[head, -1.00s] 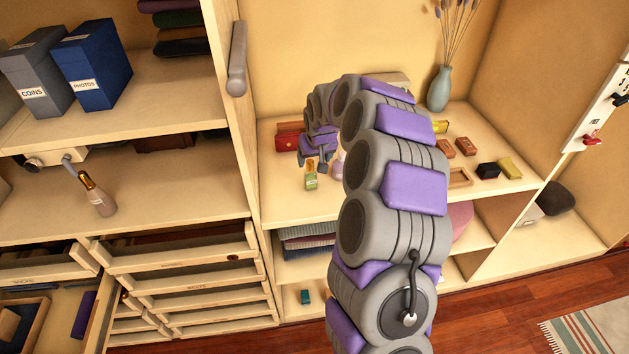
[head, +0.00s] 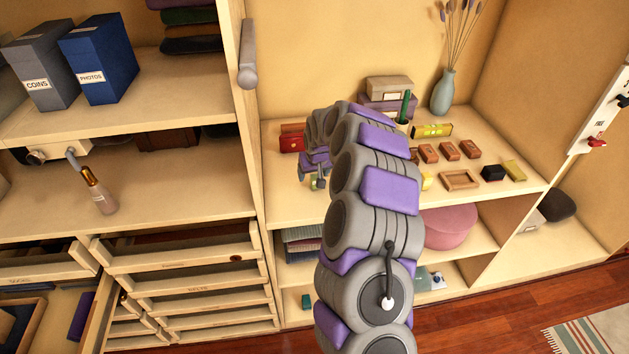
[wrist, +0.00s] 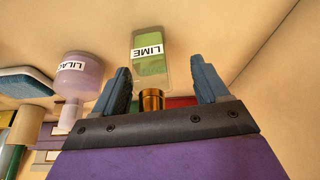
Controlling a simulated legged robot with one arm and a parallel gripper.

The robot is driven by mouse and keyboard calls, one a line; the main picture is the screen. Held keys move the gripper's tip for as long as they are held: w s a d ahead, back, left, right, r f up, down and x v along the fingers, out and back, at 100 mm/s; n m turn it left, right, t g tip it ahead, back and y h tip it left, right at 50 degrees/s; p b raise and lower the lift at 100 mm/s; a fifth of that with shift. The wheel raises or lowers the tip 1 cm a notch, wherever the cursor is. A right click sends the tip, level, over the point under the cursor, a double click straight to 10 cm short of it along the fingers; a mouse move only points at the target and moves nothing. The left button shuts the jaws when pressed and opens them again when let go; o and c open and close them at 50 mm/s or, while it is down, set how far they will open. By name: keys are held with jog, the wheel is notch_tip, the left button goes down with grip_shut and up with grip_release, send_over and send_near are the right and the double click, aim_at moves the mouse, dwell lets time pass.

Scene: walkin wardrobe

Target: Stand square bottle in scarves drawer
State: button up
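A clear square bottle with green contents, a LIME label and a gold cap (wrist: 151,66) shows in the wrist view, appearing upside down. My gripper (wrist: 162,85) is open, with one blue finger on each side of the cap and gaps between. In the head view my gripper (head: 318,176) is low over the right shelf, and only a bit of the green bottle (head: 313,183) shows beneath it. Open drawers (head: 180,260) stand at the lower left; their labels are too small to read, so I cannot tell which is the scarves drawer.
A round LILAC bottle (wrist: 80,78) stands close beside the lime one. A red box (head: 292,138) sits behind my gripper. A pinkish bottle (head: 103,198) is on the left shelf.

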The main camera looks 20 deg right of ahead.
jog(key=shift+a, duration=0.1)
jog(key=shift+c, duration=1.4)
jog(key=shift+d+f, duration=0.1)
jog(key=shift+d, duration=0.7)
jog(key=c, duration=0.6)
jog(key=shift+a, duration=0.25)
jog(key=c, duration=0.3)
jog(key=shift+a, duration=0.3)
